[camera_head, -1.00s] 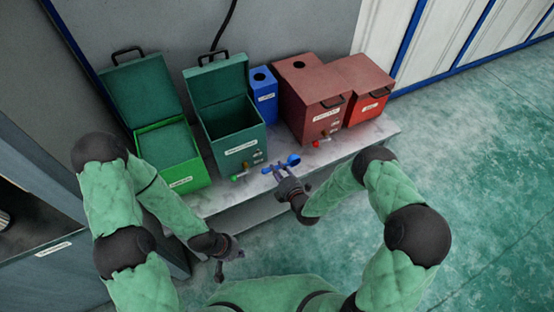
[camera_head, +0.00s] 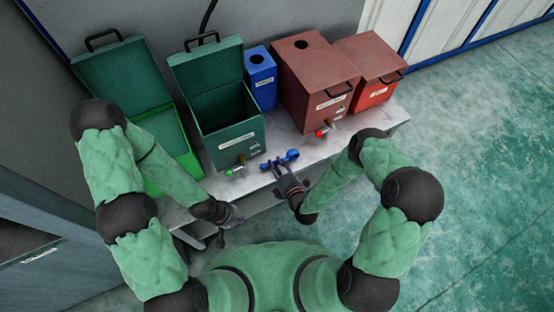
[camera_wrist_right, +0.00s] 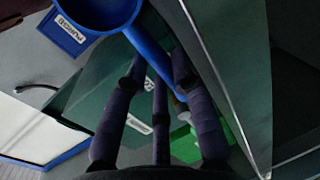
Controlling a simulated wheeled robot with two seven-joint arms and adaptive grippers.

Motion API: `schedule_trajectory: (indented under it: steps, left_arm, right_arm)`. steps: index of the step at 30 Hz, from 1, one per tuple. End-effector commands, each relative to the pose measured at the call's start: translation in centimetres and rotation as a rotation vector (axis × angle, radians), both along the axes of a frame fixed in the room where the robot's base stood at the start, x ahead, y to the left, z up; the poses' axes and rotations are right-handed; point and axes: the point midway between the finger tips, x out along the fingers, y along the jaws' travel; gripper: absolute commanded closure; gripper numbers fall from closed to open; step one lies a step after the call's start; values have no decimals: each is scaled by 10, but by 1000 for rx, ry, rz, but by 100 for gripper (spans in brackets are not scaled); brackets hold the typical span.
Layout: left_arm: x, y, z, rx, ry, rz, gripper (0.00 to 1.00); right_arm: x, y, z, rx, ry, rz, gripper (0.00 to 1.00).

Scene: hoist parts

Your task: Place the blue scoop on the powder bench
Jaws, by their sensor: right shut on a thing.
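The blue scoop (camera_head: 283,159) is at the front edge of the pale bench (camera_head: 286,134), in front of the blue bin. My right gripper (camera_head: 281,172) is shut on its handle. In the right wrist view the scoop's round bowl (camera_wrist_right: 95,14) is at the top left, and its handle runs down between the gripper fingers (camera_wrist_right: 160,75). I cannot tell whether the scoop touches the bench top. My left gripper (camera_head: 234,216) is low by the bench's front edge, away from the scoop; its fingers are too small to read.
An open green bin (camera_head: 165,140), an open dark green bin (camera_head: 232,135) with a green-tipped tap, a blue bin (camera_head: 262,78), a brown-red bin (camera_head: 312,80) with a red tap and a red bin (camera_head: 372,70) stand along the bench. Bare bench top shows before the blue bin.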

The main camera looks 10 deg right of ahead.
Motion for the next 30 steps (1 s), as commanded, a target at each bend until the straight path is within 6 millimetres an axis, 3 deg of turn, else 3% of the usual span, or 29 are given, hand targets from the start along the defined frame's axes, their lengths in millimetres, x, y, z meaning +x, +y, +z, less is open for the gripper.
schedule_trajectory:
  steps: [9,10,11,24,30]
  left_arm:
    - [0,0,-4,0,1,0,100]
    - [0,0,-4,0,0,0,100]
    - [0,0,-3,0,1,0,100]
    - [0,0,1,0,0,0,100]
    - [0,0,9,0,0,0,100]
  right_arm:
    - [1,0,-3,0,-1,0,100]
    - [1,0,-3,0,0,0,72]
    - [1,0,-3,0,0,0,65]
    - [1,0,1,0,0,0,65]
    - [-26,-11,8,1,4,-4,65]
